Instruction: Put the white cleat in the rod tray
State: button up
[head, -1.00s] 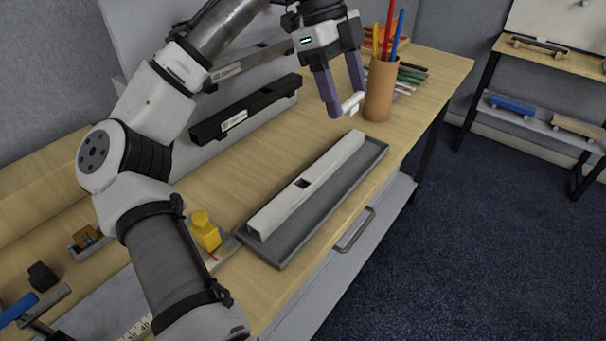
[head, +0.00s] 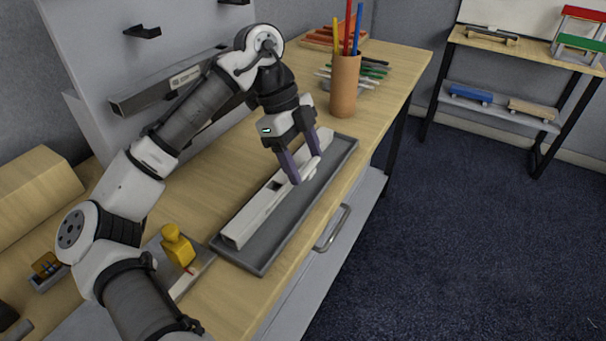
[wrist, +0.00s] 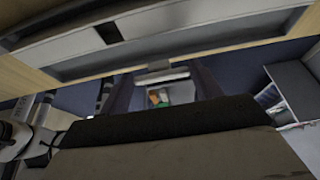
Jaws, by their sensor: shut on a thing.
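The white cleat (head: 308,170) is a small pale bar held between the purple fingers of my gripper (head: 305,167). It also shows as a short pale bar between the fingers in the wrist view (wrist: 163,77). The rod tray (head: 336,172) is a long, shallow grey tray on the table. A long white bar with a dark square notch (head: 243,226) lies along its left side. In the head view my gripper and the cleat appear over the tray, beside the white bar. I cannot tell whether the cleat touches the tray. The tray also crosses the top of the wrist view (wrist: 200,50).
A brown pencil cup (head: 344,88) stands beyond the tray's far end, with loose pencils behind it. A yellow bottle-like object (head: 177,246) stands left of the near end. A drawer handle (head: 333,228) sticks out below the table's right edge.

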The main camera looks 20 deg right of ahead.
notch_tip(320, 180, down, 4)
jog(key=shift+f, duration=0.2)
jog(key=o, duration=1)
jog(key=shift+c, duration=0.2)
jog(key=v, duration=1.2)
jog(key=shift+s+d, duration=0.1)
